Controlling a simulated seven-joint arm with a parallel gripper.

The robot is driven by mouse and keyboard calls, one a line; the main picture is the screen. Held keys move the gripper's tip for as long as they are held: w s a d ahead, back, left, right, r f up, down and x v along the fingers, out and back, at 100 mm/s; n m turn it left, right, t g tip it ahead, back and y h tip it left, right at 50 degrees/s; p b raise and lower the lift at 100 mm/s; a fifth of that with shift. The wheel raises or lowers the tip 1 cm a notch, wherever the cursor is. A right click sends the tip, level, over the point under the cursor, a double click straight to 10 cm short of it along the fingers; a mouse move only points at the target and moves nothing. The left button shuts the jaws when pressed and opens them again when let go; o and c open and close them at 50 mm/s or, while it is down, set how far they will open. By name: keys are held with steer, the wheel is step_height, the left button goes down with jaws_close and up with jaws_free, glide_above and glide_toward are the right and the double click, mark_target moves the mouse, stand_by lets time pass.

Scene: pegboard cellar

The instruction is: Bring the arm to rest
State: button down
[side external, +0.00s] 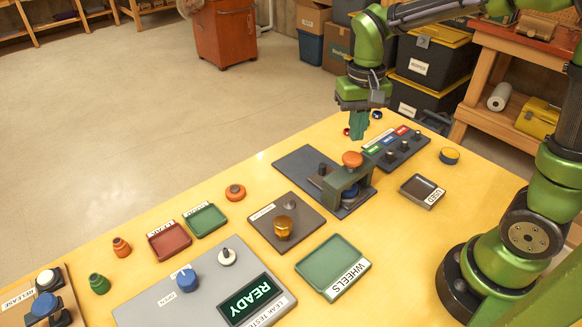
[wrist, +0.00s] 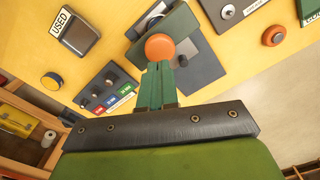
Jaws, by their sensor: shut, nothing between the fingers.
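My gripper (side external: 358,124) hangs above the far part of the yellow table in the side view, fingers pointing down. Its green fingers are shut together with nothing between them; they also show in the wrist view (wrist: 158,72). In the side view it is above and behind a dark green press-like fixture (side external: 362,176) with an orange knob (side external: 352,159) on top. In the wrist view the orange knob (wrist: 160,47) appears just beyond the fingertips. I cannot tell the exact gap, but the side view shows them apart.
A switch box with coloured labels (side external: 402,150) and the USED tray (side external: 422,191) stand near the fixture. The WHEELS tray (side external: 334,266), a leak tester reading READY (side external: 246,300), and red (side external: 169,240) and green (side external: 205,220) trays lie nearer. The table's far left corner area is bare.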

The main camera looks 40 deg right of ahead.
steer(key=shift+a+f, duration=0.1)
steer(key=shift+f, duration=0.15)
steer(key=s+a+r+n+t+y, duration=0.2)
steer(key=s+r+t, duration=0.5)
steer(key=s, duration=0.4)
steer(key=shift+a+r, duration=0.3)
steer(key=shift+r, duration=0.1)
